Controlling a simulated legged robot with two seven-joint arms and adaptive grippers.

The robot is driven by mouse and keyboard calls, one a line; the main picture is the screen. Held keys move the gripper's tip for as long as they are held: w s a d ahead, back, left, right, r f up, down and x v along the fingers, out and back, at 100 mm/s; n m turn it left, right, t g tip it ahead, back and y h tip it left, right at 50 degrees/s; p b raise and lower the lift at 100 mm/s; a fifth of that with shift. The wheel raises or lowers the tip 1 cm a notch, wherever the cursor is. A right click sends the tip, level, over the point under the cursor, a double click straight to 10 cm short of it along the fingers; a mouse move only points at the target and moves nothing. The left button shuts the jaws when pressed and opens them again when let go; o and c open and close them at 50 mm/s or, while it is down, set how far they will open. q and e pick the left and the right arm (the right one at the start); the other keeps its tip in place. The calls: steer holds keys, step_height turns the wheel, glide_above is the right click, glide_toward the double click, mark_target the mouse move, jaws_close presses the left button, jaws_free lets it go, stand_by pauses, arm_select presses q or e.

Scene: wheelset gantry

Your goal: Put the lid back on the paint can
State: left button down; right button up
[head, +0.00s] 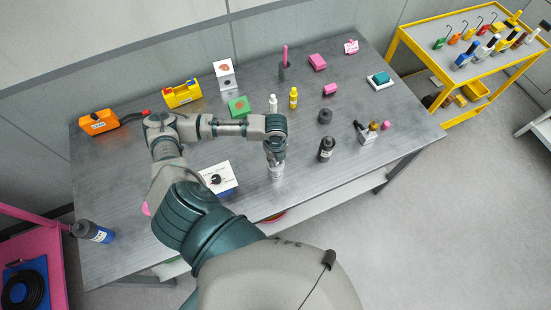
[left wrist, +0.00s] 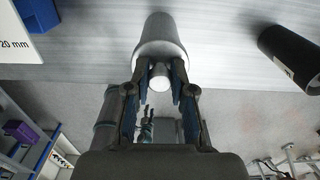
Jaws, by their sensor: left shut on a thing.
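My left gripper (head: 276,160) is over the front part of the metal table. A pale grey cylindrical thing (head: 277,174) shows just below it, and it also shows in the left wrist view (left wrist: 160,38). In that view my left gripper (left wrist: 159,88) has its two fingers on either side of the thing's small white round end (left wrist: 160,75), and is shut on it. I cannot tell whether the thing is the paint can or its lid. No separate lid can be made out. My right gripper is not in view.
A black bottle (head: 327,149) stands right of my left gripper. A black cylinder (head: 325,116), a yellow bottle (head: 293,98) and a green block (head: 239,107) stand farther back. The table's front edge is close.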

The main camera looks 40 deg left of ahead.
arm_select(q)
steer(key=shift+p, duration=0.35)
stand_by(0.6)
steer(key=shift+c, duration=2.2)
jaws_free()
steer(key=shift+r, duration=3.45)
jaws_close()
